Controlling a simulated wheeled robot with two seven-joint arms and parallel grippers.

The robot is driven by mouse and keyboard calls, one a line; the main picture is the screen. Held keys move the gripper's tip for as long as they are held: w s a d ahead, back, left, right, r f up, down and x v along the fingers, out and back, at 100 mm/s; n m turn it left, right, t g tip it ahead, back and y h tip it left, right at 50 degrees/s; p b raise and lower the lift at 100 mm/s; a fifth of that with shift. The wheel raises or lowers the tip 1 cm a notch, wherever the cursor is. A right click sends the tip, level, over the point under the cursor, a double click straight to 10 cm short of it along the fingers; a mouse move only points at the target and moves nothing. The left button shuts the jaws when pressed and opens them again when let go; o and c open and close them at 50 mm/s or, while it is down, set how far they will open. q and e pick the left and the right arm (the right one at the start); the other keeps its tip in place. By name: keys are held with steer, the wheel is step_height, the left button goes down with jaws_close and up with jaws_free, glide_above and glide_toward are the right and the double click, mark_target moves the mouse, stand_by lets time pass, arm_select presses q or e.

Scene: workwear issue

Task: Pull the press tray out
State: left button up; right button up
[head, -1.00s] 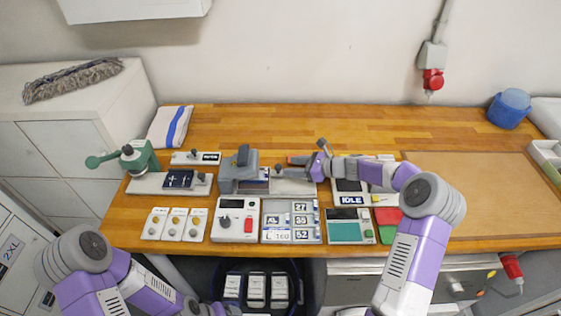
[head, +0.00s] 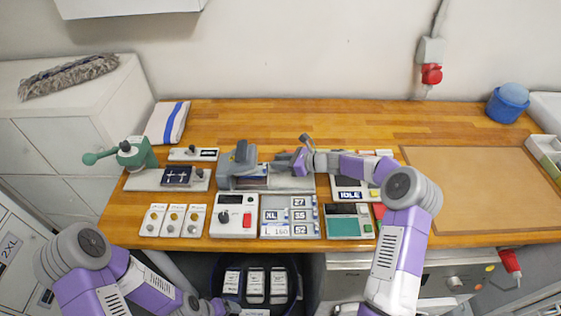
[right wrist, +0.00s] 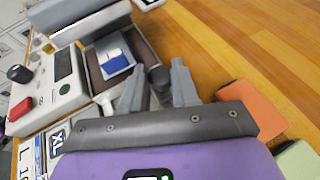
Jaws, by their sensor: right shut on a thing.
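The grey press (head: 238,160) stands at the middle left of the bench, and its upper part shows in the right wrist view (right wrist: 85,20). The press tray (right wrist: 146,52) has a dark brown bed and lies low beside and partly under the press head. A white and blue piece (right wrist: 115,60) lies on it. My right gripper (head: 289,162) is at the tray's right end, shut on a dark round knob (right wrist: 158,76) there. In the head view the gripper hides the knob. My left gripper (head: 226,306) is low at the front, mostly cut off by the frame edge.
A control box (head: 234,215) and a size board (head: 291,216) stand in front of the press. A green hand press (head: 135,155) is on the left, and an IDLE panel (head: 349,190) on the right. Bare wood lies behind; a brown mat (head: 480,190) covers the right.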

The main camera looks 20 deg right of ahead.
jaws_close()
steer(key=s+d, duration=0.1)
steer(key=d, duration=0.3)
steer(key=s+d+p, duration=0.1)
steer(key=d, duration=0.3)
steer(key=s+d, duration=0.1)
steer(key=d, duration=0.2)
steer(key=shift+s+d+p, duration=0.2)
steer(key=shift+d+p, duration=0.2)
steer(key=o, duration=1)
jaws_free()
steer(key=shift+a, duration=0.1)
steer(key=shift+c, duration=0.2)
steer(key=v, duration=0.7)
steer(key=shift+s+d, duration=0.15)
steer(key=shift+d, duration=0.1)
